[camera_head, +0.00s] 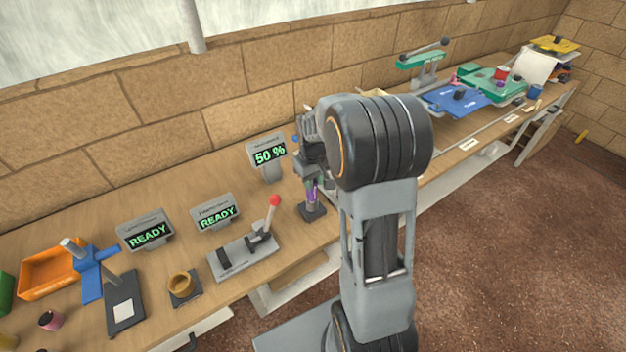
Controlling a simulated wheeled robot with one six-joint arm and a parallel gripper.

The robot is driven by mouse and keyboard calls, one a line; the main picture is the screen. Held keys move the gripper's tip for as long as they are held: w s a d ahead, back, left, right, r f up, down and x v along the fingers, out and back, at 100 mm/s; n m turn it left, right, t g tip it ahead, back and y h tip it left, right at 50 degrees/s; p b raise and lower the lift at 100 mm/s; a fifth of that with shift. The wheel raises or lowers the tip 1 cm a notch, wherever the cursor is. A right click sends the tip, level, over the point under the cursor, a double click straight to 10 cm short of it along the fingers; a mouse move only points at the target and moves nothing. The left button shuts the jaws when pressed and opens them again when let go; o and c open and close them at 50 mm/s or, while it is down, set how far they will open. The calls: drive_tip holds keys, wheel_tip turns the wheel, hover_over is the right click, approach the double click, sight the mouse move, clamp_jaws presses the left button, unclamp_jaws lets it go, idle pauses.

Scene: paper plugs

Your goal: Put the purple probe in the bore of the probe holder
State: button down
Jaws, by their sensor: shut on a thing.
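The purple probe (312,193) shows as a small upright purple piece just below my gripper. My gripper (310,178) is shut on the purple probe, near the middle of the bench. A small dark stand (313,213), which looks like the probe holder, is directly below the probe. Its bore is hidden, and I cannot tell whether the probe's lower end is inside it or above it. My own arm covers the area just right of the stand.
A display reading 50 % (268,156) stands left of my gripper. A lever press with a red knob (274,200) is left of the stand. Two READY displays (146,232) and an orange tray (50,270) are farther left. A blue board (456,98) lies at the right.

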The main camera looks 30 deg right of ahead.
drive_tip(key=shift+f, duration=0.2)
drive_tip(key=c, duration=0.9)
unclamp_jaws()
wheel_tip(320, 180, up, 11)
drive_tip(key=s+a+t, duration=0.1)
drive_tip(key=s+a, duration=0.2)
drive_tip(key=s, duration=0.2)
drive_tip(key=s+a+m+t, duration=0.1)
drive_tip(key=s+a, duration=0.2)
drive_tip(key=s, duration=0.2)
drive_tip(key=s+a+t, duration=0.2)
drive_tip(key=s+a, duration=0.1)
drive_tip(key=s, duration=0.2)
drive_tip(key=shift+s+a, duration=0.35)
